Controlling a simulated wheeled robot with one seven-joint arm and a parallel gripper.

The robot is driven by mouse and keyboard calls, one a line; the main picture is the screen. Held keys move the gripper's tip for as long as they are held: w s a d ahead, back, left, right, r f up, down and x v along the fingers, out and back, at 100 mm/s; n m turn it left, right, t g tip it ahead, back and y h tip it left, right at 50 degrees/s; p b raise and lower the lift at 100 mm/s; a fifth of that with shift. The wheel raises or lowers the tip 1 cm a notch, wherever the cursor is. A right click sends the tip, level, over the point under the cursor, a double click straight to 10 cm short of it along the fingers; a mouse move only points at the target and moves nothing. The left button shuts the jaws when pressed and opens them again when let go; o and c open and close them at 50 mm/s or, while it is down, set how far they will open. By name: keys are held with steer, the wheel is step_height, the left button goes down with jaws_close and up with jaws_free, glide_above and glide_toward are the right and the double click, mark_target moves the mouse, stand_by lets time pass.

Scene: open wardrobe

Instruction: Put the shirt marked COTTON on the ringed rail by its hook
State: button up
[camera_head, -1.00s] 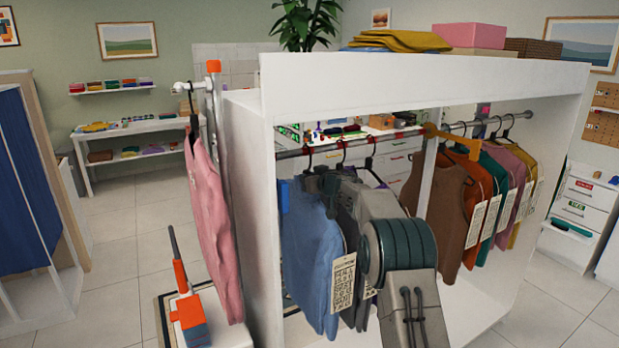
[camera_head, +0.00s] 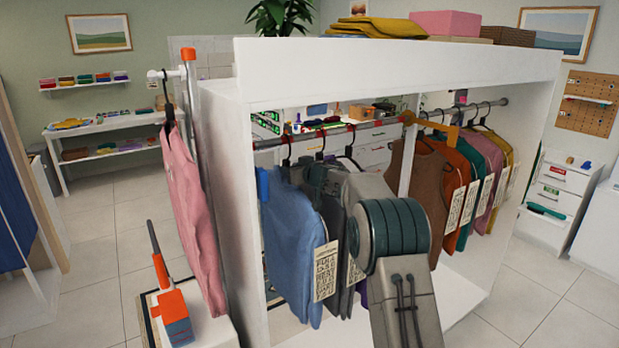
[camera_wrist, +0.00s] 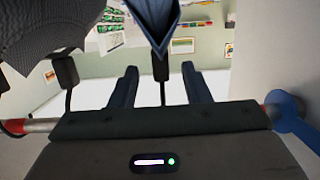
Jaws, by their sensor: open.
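A blue shirt (camera_head: 292,235) hangs at the left of the wardrobe rail (camera_head: 330,131), which has red bands. It carries a printed tag (camera_head: 325,270) too small to read surely. In the wrist view the blue collar (camera_wrist: 155,22) shows at the top, with its black hook stem (camera_wrist: 160,68) below it. My gripper (camera_wrist: 160,88) is open, one finger on each side of that stem. Both fingers look apart from it. In the head view my gripper is mostly hidden among the shirts and my arm.
A grey shirt (camera_wrist: 55,35) hangs close beside the blue one. A blue clip (camera_head: 262,185) sits by the left wardrobe panel (camera_head: 222,190). A brown vest (camera_head: 420,190) and several shirts hang to the right. A pink shirt (camera_head: 188,195) hangs outside, at the left.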

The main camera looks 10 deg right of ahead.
steer(key=b+v, duration=0.2)
steer(key=v, duration=0.8)
steer(key=shift+s, duration=0.1)
steer(key=s+d+m+g+h, duration=0.1)
steer(key=s+d+m+h, duration=0.3)
steer(key=s, duration=0.6)
steer(key=s+d+m+g+h, duration=0.1)
steer(key=s+d+h, duration=0.4)
steer(key=s, duration=0.4)
steer(key=s+a+f+g, duration=0.1)
steer(key=s+f, duration=0.3)
steer(key=s, duration=0.6)
steer(key=s+a+f+g+y, duration=0.1)
steer(key=s+f+g, duration=0.3)
steer(key=s, duration=0.6)
steer(key=s+a+f+g+b, duration=0.1)
steer(key=s+f+g, duration=0.2)
steer(key=s, duration=0.7)
steer(key=shift+a+f+y, duration=0.3)
steer(key=shift+f+y, duration=0.1)
steer(key=shift+f, duration=0.6)
steer(key=shift+w, duration=0.1)
